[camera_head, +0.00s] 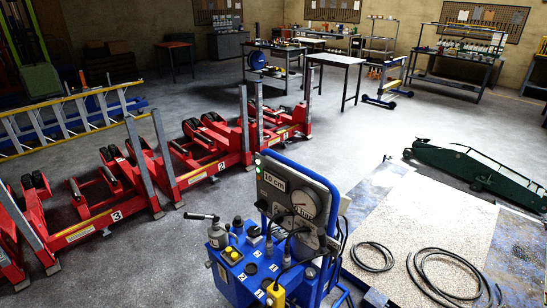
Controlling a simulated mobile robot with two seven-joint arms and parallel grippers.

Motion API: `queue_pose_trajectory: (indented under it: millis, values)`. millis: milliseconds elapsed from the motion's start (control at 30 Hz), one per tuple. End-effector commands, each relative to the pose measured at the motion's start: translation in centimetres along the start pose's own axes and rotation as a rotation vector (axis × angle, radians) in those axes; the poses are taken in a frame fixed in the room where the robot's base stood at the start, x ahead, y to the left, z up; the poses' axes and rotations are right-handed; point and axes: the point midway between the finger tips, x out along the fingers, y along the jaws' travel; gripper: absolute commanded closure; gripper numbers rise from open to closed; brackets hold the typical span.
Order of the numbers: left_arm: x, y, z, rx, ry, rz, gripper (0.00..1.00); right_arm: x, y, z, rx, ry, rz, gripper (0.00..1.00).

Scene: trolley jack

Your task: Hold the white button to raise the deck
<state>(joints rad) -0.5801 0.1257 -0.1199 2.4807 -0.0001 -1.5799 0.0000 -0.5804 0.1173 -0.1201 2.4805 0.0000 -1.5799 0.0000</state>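A blue power unit (225,278) stands in the front middle of the head view. It carries a tilted grey control panel (284,190) with a "10 cm" label, a round gauge (305,212) and a small green light (257,170). A yellow control with a dark top (231,254) sits on the unit's top. I cannot make out a white button. A pale, speckled platform with blue parts, perhaps the deck (400,215), lies low to the right of the unit. Neither of my grippers shows in this view.
Black hoses (445,272) lie coiled on the platform. A dark green trolley jack (470,165) stands at the right. Red numbered lift columns (110,205) fill the left, with a yellow ladder (70,125) behind. Workbenches (335,60) stand at the back. The middle floor (345,130) is clear.

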Motion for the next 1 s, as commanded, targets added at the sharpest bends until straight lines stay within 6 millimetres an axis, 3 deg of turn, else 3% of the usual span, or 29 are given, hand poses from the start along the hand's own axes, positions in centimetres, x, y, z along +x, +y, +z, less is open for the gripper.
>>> queue_pose_trajectory:
  millis: [200,1000]
  values:
    - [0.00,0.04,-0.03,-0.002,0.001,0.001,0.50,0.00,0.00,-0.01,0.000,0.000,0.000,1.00]
    - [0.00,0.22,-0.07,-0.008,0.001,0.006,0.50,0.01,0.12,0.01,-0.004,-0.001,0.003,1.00]
